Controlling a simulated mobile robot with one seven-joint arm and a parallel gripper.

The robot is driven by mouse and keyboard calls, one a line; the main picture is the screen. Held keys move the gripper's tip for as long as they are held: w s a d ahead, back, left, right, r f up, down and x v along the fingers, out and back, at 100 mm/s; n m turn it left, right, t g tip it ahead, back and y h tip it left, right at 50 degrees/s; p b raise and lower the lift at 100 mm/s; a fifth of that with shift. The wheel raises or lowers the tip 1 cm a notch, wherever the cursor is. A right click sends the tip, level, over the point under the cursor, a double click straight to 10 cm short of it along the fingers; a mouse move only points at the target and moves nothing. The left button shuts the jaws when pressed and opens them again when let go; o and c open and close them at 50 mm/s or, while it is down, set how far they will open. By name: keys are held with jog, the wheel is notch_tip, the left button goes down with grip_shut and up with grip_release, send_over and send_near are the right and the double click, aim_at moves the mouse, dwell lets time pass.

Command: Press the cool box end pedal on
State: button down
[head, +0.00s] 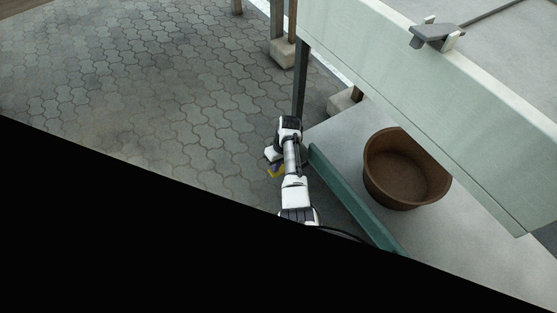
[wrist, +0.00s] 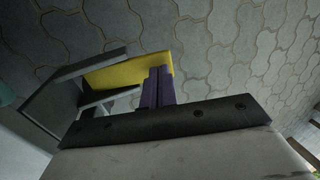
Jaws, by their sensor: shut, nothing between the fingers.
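The yellow pedal (wrist: 115,72) lies on a grey bracket (wrist: 90,66) in the wrist view. A small part of the yellow pedal (head: 277,174) shows beside my arm in the head view. My gripper (wrist: 158,74) is shut and empty, its purple fingers side by side. The fingertips overlap the right part of the pedal in the wrist view; I cannot tell whether they touch it. In the head view my arm hides most of the gripper and pedal. A large pale green box (head: 420,95), perhaps the cool box, stands at the upper right.
A brown pot (head: 375,178) stands on a grey shelf (head: 345,150) under the pale box. A green rail (head: 350,195) edges the shelf, close to the right of my arm. Open paving (head: 150,90) lies to the left. A grey lever (head: 437,33) sits on the box's top edge.

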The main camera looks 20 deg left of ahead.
jog(key=shift+a+f, duration=0.1)
jog(key=shift+f, duration=0.25)
jog(key=shift+s+p, duration=0.2)
jog(key=shift+p, duration=0.1)
jog(key=shift+a+t+h, duration=0.1)
jog(key=shift+t+h, duration=0.2)
jog(key=shift+s+a+f+t+p, duration=0.1)
jog(key=shift+s+f+t+p, duration=0.15)
jog(key=shift+p, duration=0.35)
jog(key=shift+s+a+f, duration=0.15)
jog(key=shift+a+f, duration=0.05)
jog(key=shift+f, duration=0.3)
jog(key=shift+s+a+f, duration=0.15)
jog(key=shift+f, duration=0.3)
jog(key=shift+s+f, duration=0.1)
